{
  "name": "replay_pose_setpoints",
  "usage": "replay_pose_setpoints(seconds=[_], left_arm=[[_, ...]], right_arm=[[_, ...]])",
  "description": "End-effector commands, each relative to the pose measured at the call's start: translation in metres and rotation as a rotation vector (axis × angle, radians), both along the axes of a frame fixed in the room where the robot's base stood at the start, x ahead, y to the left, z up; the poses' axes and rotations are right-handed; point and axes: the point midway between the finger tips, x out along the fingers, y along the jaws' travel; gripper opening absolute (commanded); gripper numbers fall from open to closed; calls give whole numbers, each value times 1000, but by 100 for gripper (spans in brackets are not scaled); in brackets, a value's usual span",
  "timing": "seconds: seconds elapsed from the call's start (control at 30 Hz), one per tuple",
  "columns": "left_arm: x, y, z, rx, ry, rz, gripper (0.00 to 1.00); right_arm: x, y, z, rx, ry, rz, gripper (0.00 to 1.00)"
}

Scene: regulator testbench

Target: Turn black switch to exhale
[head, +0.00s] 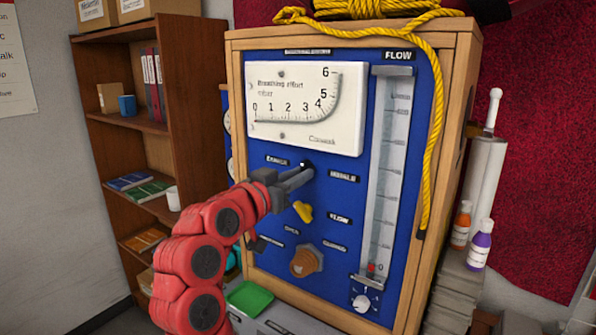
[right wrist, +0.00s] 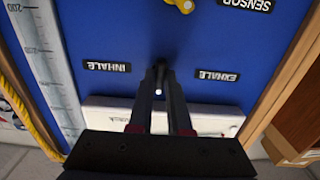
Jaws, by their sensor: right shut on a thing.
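The black switch (head: 306,164) sits on the blue panel below the white gauge, between the EXHALE label (head: 276,160) on the left and the INHALE label (head: 344,178) on the right. My right gripper (head: 302,175) is shut on the switch, and its fingers hide much of it. In the right wrist view, which is upside down, the switch (right wrist: 159,76) shows between the fingertips with a white dot towards the gauge. It points roughly straight, to neither label clearly. My left gripper is not in view.
A yellow knob (head: 303,211) and a brown knob (head: 306,261) are below the switch. A flow tube (head: 385,170) and a hanging yellow rope (head: 433,150) are on the right. A wooden shelf (head: 130,150) stands at the left.

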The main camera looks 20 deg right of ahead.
Motion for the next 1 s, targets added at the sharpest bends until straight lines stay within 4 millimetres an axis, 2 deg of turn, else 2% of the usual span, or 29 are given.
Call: replay_pose_setpoints(seconds=[0.6, 1.0], left_arm=[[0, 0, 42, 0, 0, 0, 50], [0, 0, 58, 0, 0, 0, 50]], right_arm=[[-1, 0, 3, -347, 441, 0, 0], [0, 0, 0, -468, 604, 1, 0]])
